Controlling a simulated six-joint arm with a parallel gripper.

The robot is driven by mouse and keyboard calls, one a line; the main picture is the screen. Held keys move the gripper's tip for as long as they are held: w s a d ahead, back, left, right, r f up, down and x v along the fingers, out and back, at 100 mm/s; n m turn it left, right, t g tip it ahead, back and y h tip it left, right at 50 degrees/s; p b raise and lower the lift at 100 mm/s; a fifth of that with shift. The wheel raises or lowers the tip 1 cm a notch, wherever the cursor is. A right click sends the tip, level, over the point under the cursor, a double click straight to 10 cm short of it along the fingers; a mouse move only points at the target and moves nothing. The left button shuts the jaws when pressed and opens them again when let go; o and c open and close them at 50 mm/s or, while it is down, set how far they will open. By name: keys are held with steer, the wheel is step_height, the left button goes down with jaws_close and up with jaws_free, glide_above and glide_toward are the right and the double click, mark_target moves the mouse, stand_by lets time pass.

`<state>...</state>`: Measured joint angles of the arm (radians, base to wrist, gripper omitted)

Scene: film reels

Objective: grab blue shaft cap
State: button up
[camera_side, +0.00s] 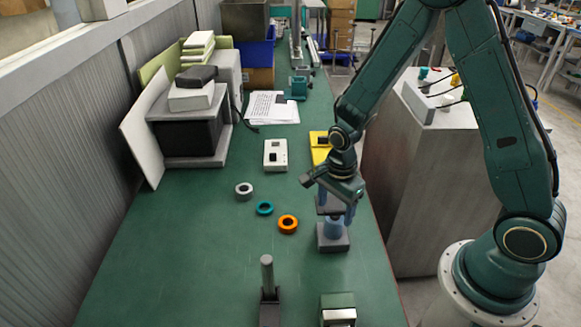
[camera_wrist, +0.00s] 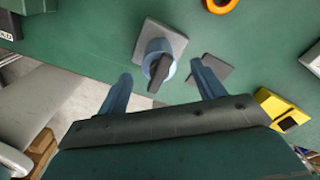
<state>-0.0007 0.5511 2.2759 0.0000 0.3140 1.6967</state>
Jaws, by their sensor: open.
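The blue shaft cap (camera_side: 333,224) stands on a grey square base (camera_side: 333,244) near the right edge of the green bench. In the wrist view the blue cap (camera_wrist: 149,54) shows a dark bar across its top and sits on its grey plate (camera_wrist: 174,36). My gripper (camera_side: 336,212) points down just above and around the cap's place in the side view. In the wrist view my gripper (camera_wrist: 160,80) is open, with its blue fingers spread and the cap ahead between their tips. Nothing is held. Whether a finger touches the cap cannot be told.
Grey (camera_side: 244,199), teal (camera_side: 264,214) and orange (camera_side: 287,232) rings lie left of the cap. A dark plate (camera_wrist: 220,70) is close by the right finger. An upright grey post (camera_side: 267,274) stands in front. A yellow block (camera_side: 319,155) lies behind.

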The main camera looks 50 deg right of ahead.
steer(key=shift+f, duration=2.55)
steer(key=shift+s, duration=0.1)
steer(key=c, duration=1.2)
steer(key=shift+r, duration=0.1)
step_height(320, 180, up, 20)
